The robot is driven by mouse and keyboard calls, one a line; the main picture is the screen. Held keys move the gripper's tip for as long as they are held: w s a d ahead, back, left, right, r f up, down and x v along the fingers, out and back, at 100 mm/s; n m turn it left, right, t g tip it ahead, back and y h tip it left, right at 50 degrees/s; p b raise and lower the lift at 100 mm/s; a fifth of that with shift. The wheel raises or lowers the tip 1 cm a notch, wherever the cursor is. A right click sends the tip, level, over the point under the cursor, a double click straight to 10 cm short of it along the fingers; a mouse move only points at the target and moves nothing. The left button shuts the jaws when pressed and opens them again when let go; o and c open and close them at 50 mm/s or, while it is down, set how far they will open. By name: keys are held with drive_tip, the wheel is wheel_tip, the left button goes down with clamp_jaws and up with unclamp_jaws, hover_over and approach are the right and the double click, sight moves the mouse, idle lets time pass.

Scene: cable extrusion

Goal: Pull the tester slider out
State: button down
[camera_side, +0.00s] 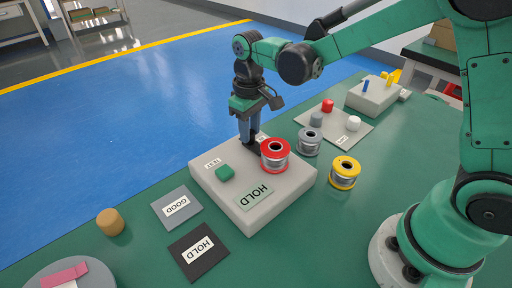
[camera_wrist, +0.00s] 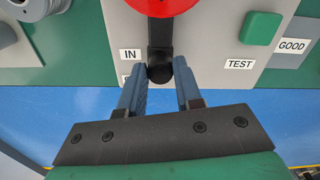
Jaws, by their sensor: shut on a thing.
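The spool also shows at the top of the wrist view (camera_wrist: 162,6). My gripper (camera_wrist: 160,76) is shut on the slider's knob, with a blue-grey finger at each side. An IN label sits left of the bar; a second label below it is mostly hidden by a finger. In the side view, my gripper (camera_side: 249,143) is at the tester's far edge.
A grey spool (camera_side: 309,141) and a yellow spool (camera_side: 345,173) stand right of the tester. A grey GOOD mat (camera_side: 177,207) and a black HOLD mat (camera_side: 199,251) lie at its left. A pale plate (camera_side: 334,127) with small knobs lies behind. Blue floor lies beyond the table edge.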

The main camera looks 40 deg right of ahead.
drive_tip(key=shift+w, duration=1.6)
drive_tip(key=c, duration=0.6)
unclamp_jaws()
drive_tip(key=shift+r, duration=0.1)
wheel_tip(320, 180, up, 5)
drive_tip(key=shift+r, duration=0.2)
drive_tip(key=shift+s, duration=0.1)
